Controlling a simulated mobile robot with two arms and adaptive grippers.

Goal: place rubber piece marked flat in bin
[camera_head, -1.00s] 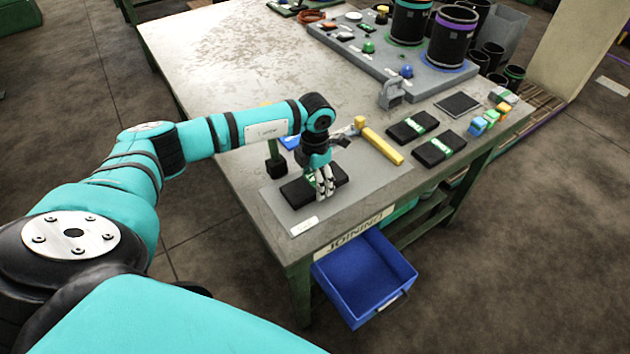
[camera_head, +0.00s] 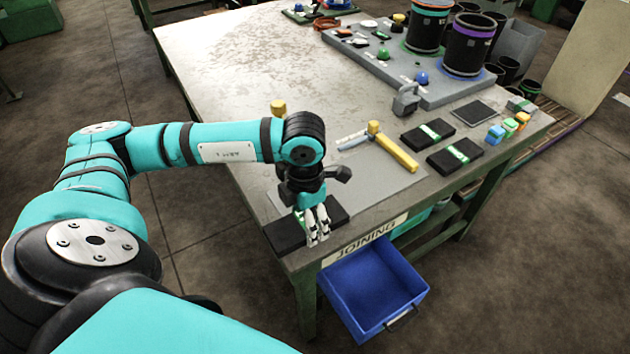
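A black flat rubber piece (camera_head: 283,236) with a green and white mark, mostly hidden by my gripper, is over the front corner of the grey mat. My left gripper (camera_head: 317,238) points down with its fingers close together on this piece, and appears shut on it, slightly above the mat. The open blue bin (camera_head: 372,285) sticks out below the table front, under the JOINING sign (camera_head: 372,238); its visible inside looks empty. My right gripper is not in view.
Two similar black pieces (camera_head: 428,133) (camera_head: 455,155) lie at the right of the table. A yellow-handled hammer (camera_head: 392,148) lies on the grey mat (camera_head: 375,183). Small coloured blocks (camera_head: 508,126) stand near the right edge. A grey tray with black cylinders (camera_head: 466,48) is at the back.

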